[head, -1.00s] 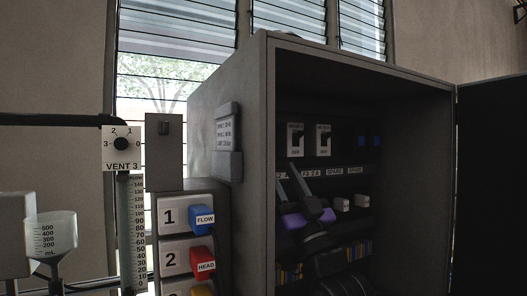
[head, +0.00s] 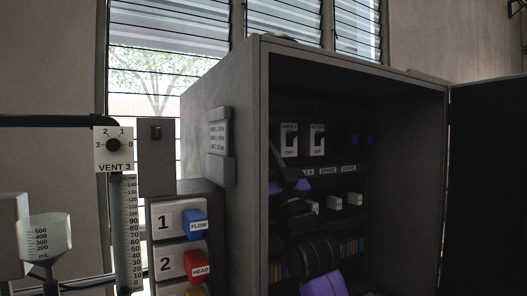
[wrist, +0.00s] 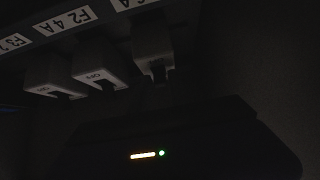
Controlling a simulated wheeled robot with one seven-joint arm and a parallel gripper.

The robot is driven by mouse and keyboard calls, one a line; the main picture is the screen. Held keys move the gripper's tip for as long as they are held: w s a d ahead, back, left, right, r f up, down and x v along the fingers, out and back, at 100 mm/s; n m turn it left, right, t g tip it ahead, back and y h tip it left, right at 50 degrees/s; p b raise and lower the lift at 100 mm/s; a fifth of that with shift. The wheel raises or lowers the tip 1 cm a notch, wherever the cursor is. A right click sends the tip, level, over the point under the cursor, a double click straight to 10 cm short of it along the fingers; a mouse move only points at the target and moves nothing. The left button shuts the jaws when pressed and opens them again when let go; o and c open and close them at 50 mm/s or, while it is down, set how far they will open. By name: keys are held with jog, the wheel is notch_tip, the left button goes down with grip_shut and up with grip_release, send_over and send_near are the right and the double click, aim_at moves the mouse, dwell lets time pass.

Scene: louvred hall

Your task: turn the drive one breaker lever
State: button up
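In the wrist view, my dark gripper (wrist: 157,98) is in front of a pale fuse holder (wrist: 153,42). Its fingers are too dark to tell open from shut, or whether they touch the holder.
A fuse row with white holders (head: 335,203) runs below the levers. The cabinet's left wall (head: 232,100) and open door (head: 487,180) bound the space. Outside left are the blue FLOW knob (head: 194,222), the red HEAD knob (head: 198,264) and the VENT 3 dial (head: 113,145).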

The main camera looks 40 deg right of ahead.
grip_shut()
jog(key=shift+r, duration=0.1)
jog(key=r+g+p, duration=0.1)
jog(key=g+p, duration=0.1)
jog(key=p, duration=0.2)
jog(key=r+g+y+p, duration=0.1)
jog(key=p, duration=0.3)
jog(key=r+g+p, duration=0.1)
jog(key=g+p, duration=0.1)
jog(key=p, duration=0.2)
jog(key=shift+s+a+g+y+p, duration=0.15)
jog(key=shift+s+g+y+p, duration=0.15)
jog(key=shift+s+p, duration=0.05)
jog(key=shift+r+g+p, duration=0.2)
jog(key=shift+g+p, duration=0.35)
jog(key=shift+g, duration=0.25)
jog(key=shift+w+r+g+y, duration=0.2)
jog(key=shift+g+y, duration=0.15)
jog(key=shift+g, duration=0.5)
jog(key=shift+w+r+g+y, duration=0.1)
jog(key=shift+r+g+y, duration=0.2)
jog(key=shift+g, duration=0.55)
jog(key=shift+f, duration=0.1)
